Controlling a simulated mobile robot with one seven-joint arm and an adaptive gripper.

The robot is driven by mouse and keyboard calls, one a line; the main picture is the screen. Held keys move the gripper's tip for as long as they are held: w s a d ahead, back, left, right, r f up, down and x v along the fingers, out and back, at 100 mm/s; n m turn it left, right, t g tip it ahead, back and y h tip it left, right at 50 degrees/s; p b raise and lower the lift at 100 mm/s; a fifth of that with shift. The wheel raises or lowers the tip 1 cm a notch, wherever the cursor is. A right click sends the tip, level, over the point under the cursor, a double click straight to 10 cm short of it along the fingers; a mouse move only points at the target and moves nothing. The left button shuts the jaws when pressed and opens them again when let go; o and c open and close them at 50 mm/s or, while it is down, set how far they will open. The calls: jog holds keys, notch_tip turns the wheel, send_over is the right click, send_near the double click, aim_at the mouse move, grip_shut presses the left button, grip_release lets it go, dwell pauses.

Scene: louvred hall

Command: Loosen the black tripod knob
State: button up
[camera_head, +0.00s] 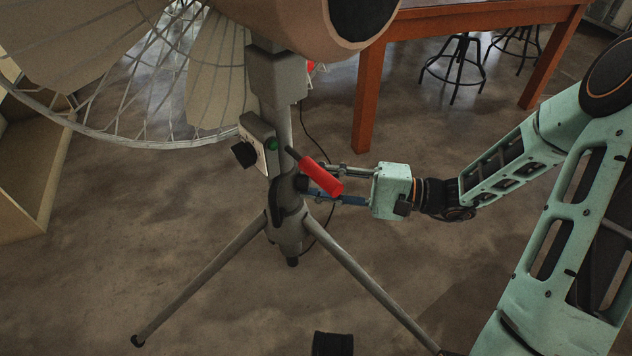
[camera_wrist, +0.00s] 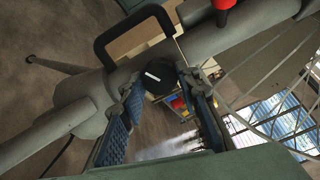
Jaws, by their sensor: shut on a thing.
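The black tripod knob (camera_wrist: 158,77) is a round black cap with a white line across its face, on the side of the grey tripod column. In the wrist view it sits between the fingertips of my gripper (camera_wrist: 159,84), which is shut on it. In the head view my gripper (camera_head: 308,184) reaches the column from the right, its fingers roughly level. The knob (camera_head: 301,183) is a small dark shape at the fingertips there, partly hidden by the red handle and fingers. The grey tripod (camera_head: 287,235) stands upright with its legs spread.
A red handle (camera_head: 321,180) slants down in front of my fingers. A control box (camera_head: 259,143) with a green button and black dial sits on the column, under a large caged fan (camera_head: 150,143). An orange table (camera_head: 368,90) stands behind.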

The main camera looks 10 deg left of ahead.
dwell(0.3)
jog(key=o, duration=1.1)
jog(key=shift+o, duration=0.2)
jog(key=d, duration=1.2)
jog(key=shift+w, duration=0.2)
